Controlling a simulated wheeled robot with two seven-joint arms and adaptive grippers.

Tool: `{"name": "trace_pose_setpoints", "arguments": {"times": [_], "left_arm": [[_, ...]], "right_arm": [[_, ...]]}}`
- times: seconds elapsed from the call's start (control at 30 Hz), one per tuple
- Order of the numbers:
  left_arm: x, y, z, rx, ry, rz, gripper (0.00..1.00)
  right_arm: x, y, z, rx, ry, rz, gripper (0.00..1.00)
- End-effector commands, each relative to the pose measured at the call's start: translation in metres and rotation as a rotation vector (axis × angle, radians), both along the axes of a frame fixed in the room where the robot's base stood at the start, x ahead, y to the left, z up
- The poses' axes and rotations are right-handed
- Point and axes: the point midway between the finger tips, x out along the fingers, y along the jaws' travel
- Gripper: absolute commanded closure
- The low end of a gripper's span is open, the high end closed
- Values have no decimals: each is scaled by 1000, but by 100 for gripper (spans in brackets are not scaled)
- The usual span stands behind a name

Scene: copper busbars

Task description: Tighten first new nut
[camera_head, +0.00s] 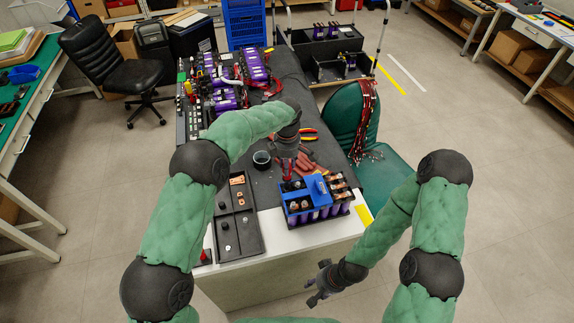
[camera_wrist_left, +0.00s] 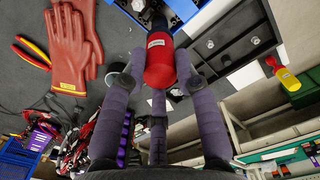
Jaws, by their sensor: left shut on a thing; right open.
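The battery module (camera_head: 318,210) stands near the table's front edge, with a blue top and copper busbars (camera_head: 340,186) at its right side. My left gripper (camera_head: 288,158) is above the table behind the module, shut on a red-handled tool (camera_wrist_left: 160,62). In the left wrist view its fingers (camera_wrist_left: 159,84) flank the red handle, and the tool's dark end points toward the blue module top (camera_wrist_left: 172,12). I cannot make out the nut or whether the tool touches it. My right gripper (camera_head: 322,285) is open and empty, low in front of the table.
A black tray (camera_head: 255,240) with small parts lies left of the module. A dark cup (camera_head: 262,160), red gloves (camera_wrist_left: 75,45) and red-yellow pliers (camera_wrist_left: 32,52) lie on the mat. A green chair (camera_head: 380,175) stands at the table's right side.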

Motion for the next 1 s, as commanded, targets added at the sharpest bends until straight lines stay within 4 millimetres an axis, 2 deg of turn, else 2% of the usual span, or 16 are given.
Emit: {"name": "trace_pose_setpoints", "arguments": {"times": [0.2,0.4,0.57,1.0], "left_arm": [[0,0,1,0,-1,-28,100],[0,0,1,0,0,-221,100],[0,0,4,0,-1,-214,100],[1,0,41,-1,-3,-212,100]], "right_arm": [[0,0,2,0,0,0,56],[0,0,9,0,0,0,56],[0,0,9,0,0,0,56],[0,0,32,0,0,0,56]]}}
